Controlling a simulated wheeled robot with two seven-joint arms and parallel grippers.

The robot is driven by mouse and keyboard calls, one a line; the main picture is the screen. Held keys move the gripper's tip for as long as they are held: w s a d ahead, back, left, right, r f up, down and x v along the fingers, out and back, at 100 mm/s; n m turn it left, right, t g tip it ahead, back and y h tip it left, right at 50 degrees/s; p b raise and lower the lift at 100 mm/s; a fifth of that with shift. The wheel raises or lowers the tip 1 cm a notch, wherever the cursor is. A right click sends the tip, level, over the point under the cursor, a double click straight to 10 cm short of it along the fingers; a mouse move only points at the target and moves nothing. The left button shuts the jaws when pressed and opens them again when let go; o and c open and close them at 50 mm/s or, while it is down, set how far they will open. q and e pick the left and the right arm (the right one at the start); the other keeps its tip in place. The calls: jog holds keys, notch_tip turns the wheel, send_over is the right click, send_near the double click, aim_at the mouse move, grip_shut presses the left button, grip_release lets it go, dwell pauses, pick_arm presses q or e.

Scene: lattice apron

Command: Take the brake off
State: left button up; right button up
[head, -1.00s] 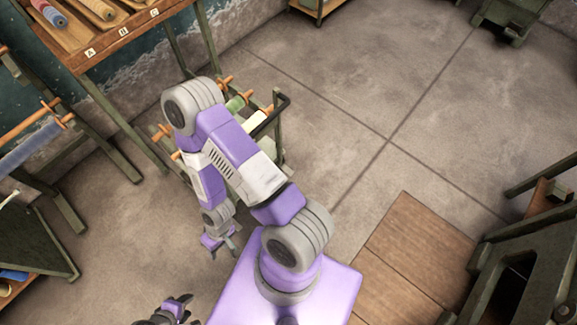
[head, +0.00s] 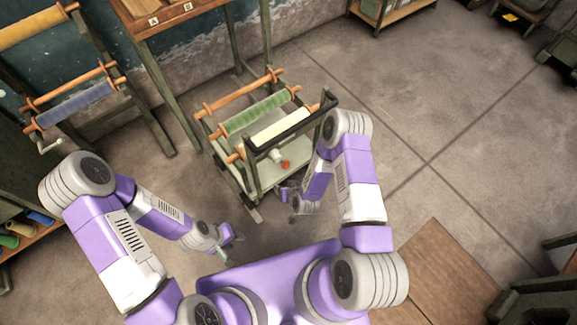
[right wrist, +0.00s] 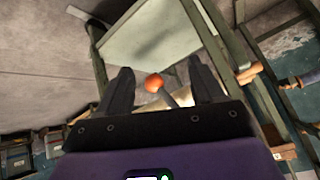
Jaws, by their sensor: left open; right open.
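A green-framed cart (head: 256,186) with rollers stands in front of me in the head view. A small orange-red knob (head: 285,164) shows low on its near right side, beside a pale part. In the right wrist view the round orange knob (right wrist: 154,83) appears between the fingers of my open right gripper (right wrist: 162,88), beyond them, with a dark rod beside it. In the head view my right gripper (head: 290,204) is just below the cart's near right corner. My left gripper (head: 233,247) is open and empty over the floor, nearer me than the cart.
The cart carries a green roll (head: 262,110), a pale roll (head: 280,127) and a dark push handle (head: 293,124). A rack with a blue roll (head: 75,104) stands at the left, a workbench (head: 150,28) behind.

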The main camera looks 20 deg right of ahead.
aim_at(285, 164)
jog(key=w+d+f+t+h+b, duration=0.1)
jog(key=w+t+b, duration=0.1)
jog(key=w+t, duration=0.1)
jog(key=w+d+f+n+t+h+b, duration=0.1)
jog(key=w+f+t+b, duration=0.1)
jog(key=w, duration=0.3)
jog(key=w+d+f+t+h+b, duration=0.1)
jog(key=w+t+h, duration=0.1)
jog(key=w+t, duration=0.2)
jog(key=shift+w+f+n+t+b, duration=0.15)
jog(key=shift+w+n+t+b, duration=0.15)
jog(key=shift+t+b, duration=0.15)
jog(key=shift+s, duration=0.1)
grip_shut()
